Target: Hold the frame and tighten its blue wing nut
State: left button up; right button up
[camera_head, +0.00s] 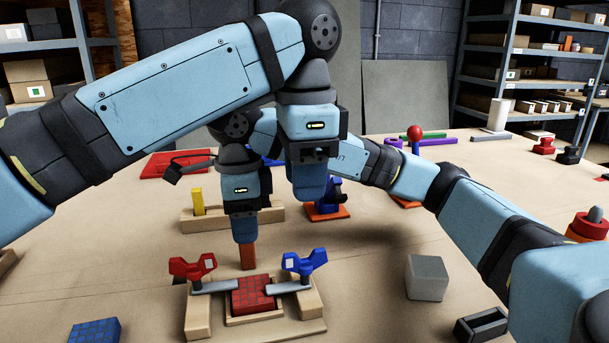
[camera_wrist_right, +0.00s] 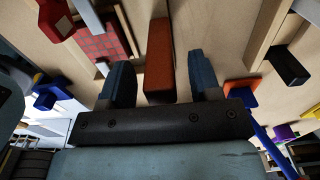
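The wooden frame (camera_head: 311,297) holds a red mosaic panel (camera_head: 254,294), with a grey bar over each side. Its blue wing nut (camera_head: 304,262) is on the right and a red wing nut (camera_head: 193,267) on the left. A red-brown block (camera_head: 247,256) stands at the frame's back edge. My right gripper (camera_head: 245,235) is above this block. In the right wrist view, its open fingers (camera_wrist_right: 162,88) are on either side of the block (camera_wrist_right: 160,55), with gaps. My left gripper (camera_head: 309,190) hangs behind and above the blue wing nut, apart from it; its finger gap is hidden.
A grey cube (camera_head: 427,277) and a black holder (camera_head: 481,325) lie to the right, a blue mosaic tile (camera_head: 95,331) front left. Behind are a wooden rack with a yellow block (camera_head: 198,201) and an orange-based blue fixture (camera_head: 328,210). Table between frame and cube is clear.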

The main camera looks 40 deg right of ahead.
notch_tip(320, 180, up, 12)
dwell(0.7)
dwell(0.5)
